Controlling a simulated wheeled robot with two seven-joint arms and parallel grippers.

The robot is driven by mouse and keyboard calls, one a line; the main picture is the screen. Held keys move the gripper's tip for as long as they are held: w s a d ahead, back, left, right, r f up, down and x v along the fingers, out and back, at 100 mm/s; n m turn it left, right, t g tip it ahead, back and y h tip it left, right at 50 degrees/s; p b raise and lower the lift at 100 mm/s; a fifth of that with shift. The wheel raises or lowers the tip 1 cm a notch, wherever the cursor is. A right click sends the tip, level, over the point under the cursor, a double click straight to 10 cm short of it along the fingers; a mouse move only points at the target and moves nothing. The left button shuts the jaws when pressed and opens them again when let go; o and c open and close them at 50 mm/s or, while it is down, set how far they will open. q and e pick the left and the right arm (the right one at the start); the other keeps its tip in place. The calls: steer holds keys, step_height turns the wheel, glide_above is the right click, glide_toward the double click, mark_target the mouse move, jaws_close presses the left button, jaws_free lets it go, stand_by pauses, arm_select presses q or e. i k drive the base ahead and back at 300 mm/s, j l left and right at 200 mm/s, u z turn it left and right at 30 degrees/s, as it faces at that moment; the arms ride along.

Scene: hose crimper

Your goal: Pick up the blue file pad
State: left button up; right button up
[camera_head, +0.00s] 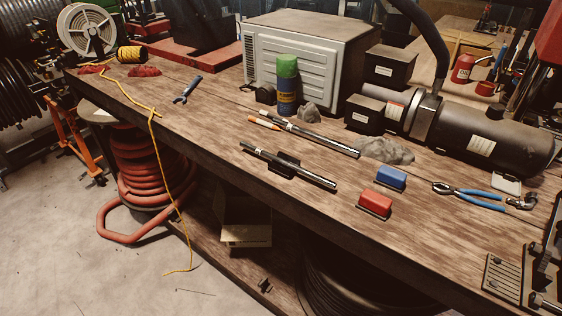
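The blue file pad (390,177) is a small blue block with a dark underside. It lies flat on the wooden workbench (215,125), right of the middle of the head view. A similar red pad (375,204) lies just in front of it and slightly to the left, with a small gap between them. Nothing covers the blue pad. Neither of my grippers shows in the view.
Dark metal rods (288,166) lie left of the pads. A grey rag-like lump (386,151) lies behind. Blue-handled pliers (468,194) lie to the right. A large black motor-like cylinder (485,135) stands at the back right. Bare wood surrounds the pads.

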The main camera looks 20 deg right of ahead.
mark_target(388, 177)
steer(key=z, duration=1.3)
steer(key=j, duration=0.1)
